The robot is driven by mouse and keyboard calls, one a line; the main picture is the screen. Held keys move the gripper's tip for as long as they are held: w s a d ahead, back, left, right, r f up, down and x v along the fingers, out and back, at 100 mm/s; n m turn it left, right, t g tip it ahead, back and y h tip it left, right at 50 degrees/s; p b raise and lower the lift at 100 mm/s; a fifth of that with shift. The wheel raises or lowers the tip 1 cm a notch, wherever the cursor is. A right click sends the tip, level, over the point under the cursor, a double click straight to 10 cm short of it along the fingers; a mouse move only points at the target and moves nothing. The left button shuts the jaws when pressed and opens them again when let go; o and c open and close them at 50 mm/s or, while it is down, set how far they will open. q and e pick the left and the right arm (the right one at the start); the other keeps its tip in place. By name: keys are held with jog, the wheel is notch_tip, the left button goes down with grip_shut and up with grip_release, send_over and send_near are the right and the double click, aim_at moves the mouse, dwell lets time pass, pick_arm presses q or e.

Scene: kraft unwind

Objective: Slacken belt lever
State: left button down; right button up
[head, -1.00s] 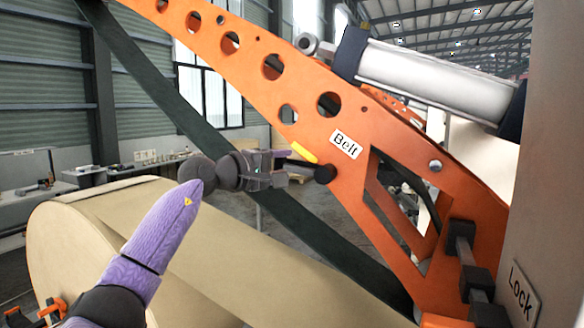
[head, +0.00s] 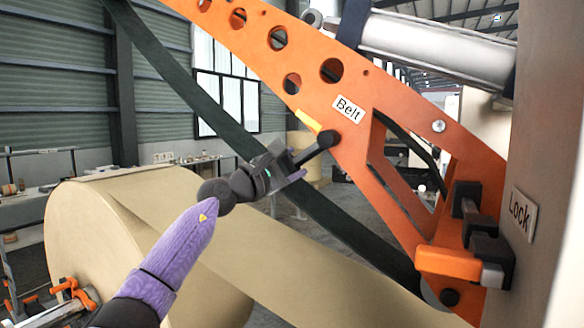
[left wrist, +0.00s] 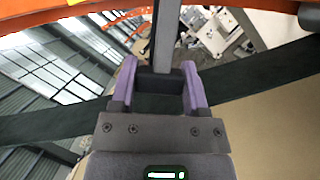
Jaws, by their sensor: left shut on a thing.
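The belt lever (head: 310,152) is a short grey bar with a dark round pivot on the orange arm (head: 300,100), just below the "Belt" label (head: 347,109). It slants down and left from the pivot. A yellow mark (head: 309,121) sits on the orange arm above it. My left gripper (head: 290,162) is shut on the lever's free end. In the left wrist view, the purple-sided fingers (left wrist: 160,85) close around a dark grip at the end of the grey bar (left wrist: 166,38). My right gripper is not in view.
A dark green belt (head: 215,125) runs diagonally behind my left gripper. A large kraft roll (head: 105,235) lies below left. An orange-handled lock lever (head: 450,264) is at lower right near the "Lock" label (head: 522,214). A white cylinder (head: 430,48) is at upper right.

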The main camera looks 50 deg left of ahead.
pick_arm(q)
jog(key=shift+d+f, duration=0.1)
jog(key=shift+f, duration=0.1)
dwell(0.4)
jog(key=shift+c, duration=0.4)
grip_release()
jog(key=b+v, duration=0.9)
jog(key=b, duration=0.3)
jog(key=shift+s, duration=0.4)
jog(key=shift+f, duration=0.1)
